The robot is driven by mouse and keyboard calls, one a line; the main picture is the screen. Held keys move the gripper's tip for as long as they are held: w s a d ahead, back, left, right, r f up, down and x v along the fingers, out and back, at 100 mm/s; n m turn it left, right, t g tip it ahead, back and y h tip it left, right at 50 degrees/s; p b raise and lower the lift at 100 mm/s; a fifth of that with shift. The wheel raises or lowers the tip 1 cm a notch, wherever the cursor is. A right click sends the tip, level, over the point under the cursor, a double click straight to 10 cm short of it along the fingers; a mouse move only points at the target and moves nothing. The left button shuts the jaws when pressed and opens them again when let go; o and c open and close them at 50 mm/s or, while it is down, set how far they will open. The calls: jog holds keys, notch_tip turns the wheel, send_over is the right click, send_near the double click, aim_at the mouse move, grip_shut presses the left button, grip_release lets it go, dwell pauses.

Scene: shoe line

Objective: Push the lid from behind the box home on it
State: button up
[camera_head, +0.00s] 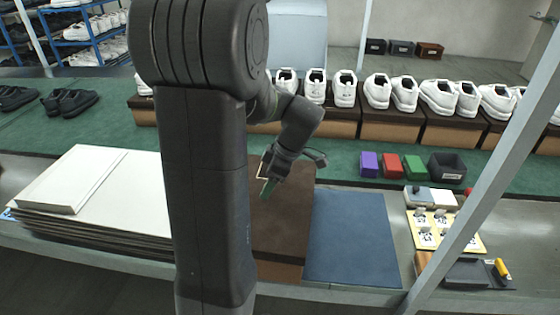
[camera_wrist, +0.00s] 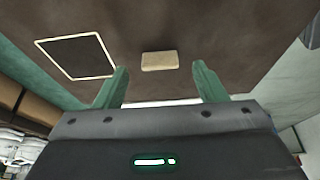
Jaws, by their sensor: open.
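The dark brown lid (camera_head: 290,225) lies over the shoe box (camera_head: 278,271), whose lighter brown front shows below the lid's near edge. I cannot tell whether the lid is fully seated; my arm hides the left part of both. My gripper (camera_head: 266,188) is over the lid's far left part, pointing down, with green fingers. In the wrist view my gripper (camera_wrist: 161,76) is open, its fingers apart with nothing between them. The brown lid surface (camera_wrist: 215,35) fills most of that view, with a white-framed dark label (camera_wrist: 76,56) and a small beige patch (camera_wrist: 159,61).
A blue mat (camera_head: 352,238) lies right of the box, clear. A stack of white boards (camera_head: 90,195) is at the left. White shoes (camera_head: 405,92) on boxes line the back. A grey post (camera_head: 490,190) crosses the right.

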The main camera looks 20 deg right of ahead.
jog(key=v, duration=1.1)
jog(key=shift+r, duration=0.15)
jog(key=x, duration=1.4)
jog(key=shift+s+d, duration=0.1)
jog(key=shift+r, duration=0.35)
